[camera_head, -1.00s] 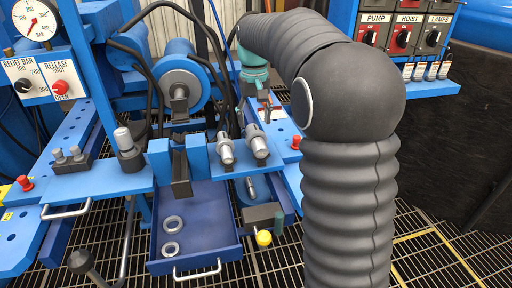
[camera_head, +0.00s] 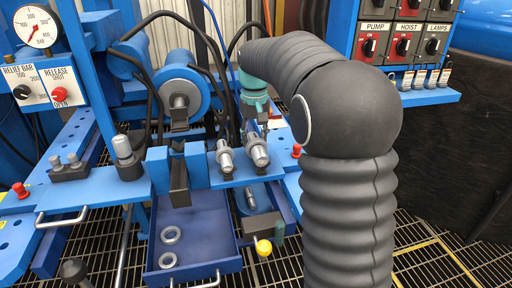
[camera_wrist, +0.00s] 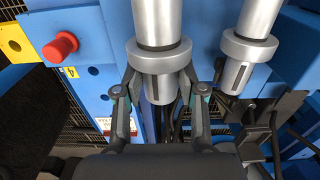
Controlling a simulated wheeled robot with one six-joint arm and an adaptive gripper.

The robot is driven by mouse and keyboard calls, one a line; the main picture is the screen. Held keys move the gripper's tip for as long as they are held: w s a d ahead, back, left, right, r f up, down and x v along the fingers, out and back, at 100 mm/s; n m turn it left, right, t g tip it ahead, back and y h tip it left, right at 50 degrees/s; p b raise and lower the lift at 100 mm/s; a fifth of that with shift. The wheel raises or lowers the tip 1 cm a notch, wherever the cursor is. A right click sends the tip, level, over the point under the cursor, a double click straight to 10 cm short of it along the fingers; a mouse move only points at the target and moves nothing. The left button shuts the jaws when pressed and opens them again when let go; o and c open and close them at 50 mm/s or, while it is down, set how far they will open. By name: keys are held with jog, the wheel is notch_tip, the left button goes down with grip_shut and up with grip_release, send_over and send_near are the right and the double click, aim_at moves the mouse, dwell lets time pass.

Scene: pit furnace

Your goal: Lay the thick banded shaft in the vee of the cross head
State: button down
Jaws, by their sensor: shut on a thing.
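Two grey collared shafts lie side by side on a blue cross plate in the head view. The right one (camera_head: 257,149) looks thicker than the left one (camera_head: 225,156). In the wrist view, my gripper (camera_wrist: 160,92) has one finger on each side of the thicker shaft (camera_wrist: 158,62), shut on it just below its wide collar. The thinner shaft (camera_wrist: 245,50) lies to its right there. In the head view my fingers are mostly hidden behind the shafts, below my teal wrist. Two upright blue blocks (camera_head: 196,164) with a dark piece between them stand left of the shafts; I cannot make out a vee clearly.
A blue ram cylinder (camera_head: 180,88) and black hoses stand behind the plate. An open blue drawer (camera_head: 192,232) with two rings juts out below. A red knob (camera_wrist: 60,45) is left of my gripper in the wrist view. A yellow-knobbed lever (camera_head: 263,247) sits low.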

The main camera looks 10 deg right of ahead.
jog(key=shift+r, duration=0.2)
dwell(0.3)
jog(key=shift+r+p, duration=3.55)
jog(key=shift+r, duration=0.15)
